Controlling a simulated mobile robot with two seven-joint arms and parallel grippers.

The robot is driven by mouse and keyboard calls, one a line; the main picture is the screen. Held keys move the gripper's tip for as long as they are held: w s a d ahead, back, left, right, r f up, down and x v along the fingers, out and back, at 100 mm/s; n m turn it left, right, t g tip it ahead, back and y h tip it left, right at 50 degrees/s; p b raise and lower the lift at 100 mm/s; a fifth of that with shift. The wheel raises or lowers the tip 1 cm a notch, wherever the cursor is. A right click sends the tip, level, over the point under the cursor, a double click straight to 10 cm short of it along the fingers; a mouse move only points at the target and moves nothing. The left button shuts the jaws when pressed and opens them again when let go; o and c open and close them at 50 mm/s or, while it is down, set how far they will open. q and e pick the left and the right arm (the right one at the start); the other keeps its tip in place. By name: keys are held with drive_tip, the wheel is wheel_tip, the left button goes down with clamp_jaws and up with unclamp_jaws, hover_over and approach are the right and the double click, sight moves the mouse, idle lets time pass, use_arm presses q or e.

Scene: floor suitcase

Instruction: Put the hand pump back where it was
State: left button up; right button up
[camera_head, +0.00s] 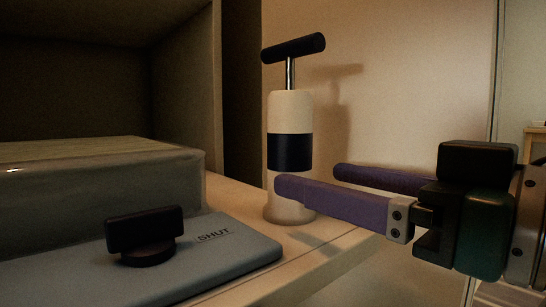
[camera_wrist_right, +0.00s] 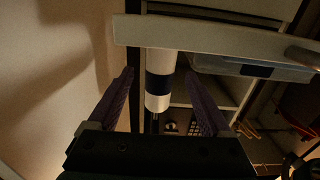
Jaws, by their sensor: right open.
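The hand pump (camera_head: 290,112) stands upright on a pale ledge (camera_head: 345,222) beside the grey case. It has a cream body with a dark band, a metal rod and a black T-handle on top. My right gripper (camera_head: 310,180) comes in from the right, low on the pump, with its purple fingers spread. One finger crosses in front of the pump's lower body. In the right wrist view the pump (camera_wrist_right: 158,95) lies between the two open fingers, and I cannot tell whether either touches it. My left gripper is not in view.
A grey panel marked SHUT (camera_head: 225,250) with a black knob (camera_head: 145,235) lies left of the pump. A grey block-shaped case (camera_head: 100,195) sits behind it, inside a dark cabinet. A plain wall (camera_head: 410,80) stands behind the pump.

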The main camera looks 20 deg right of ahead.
drive_tip(key=p+v, duration=0.2)
drive_tip(key=v, duration=0.1)
drive_tip(key=shift+s, duration=0.15)
idle(0.8)
drive_tip(key=shift+c, duration=0.4)
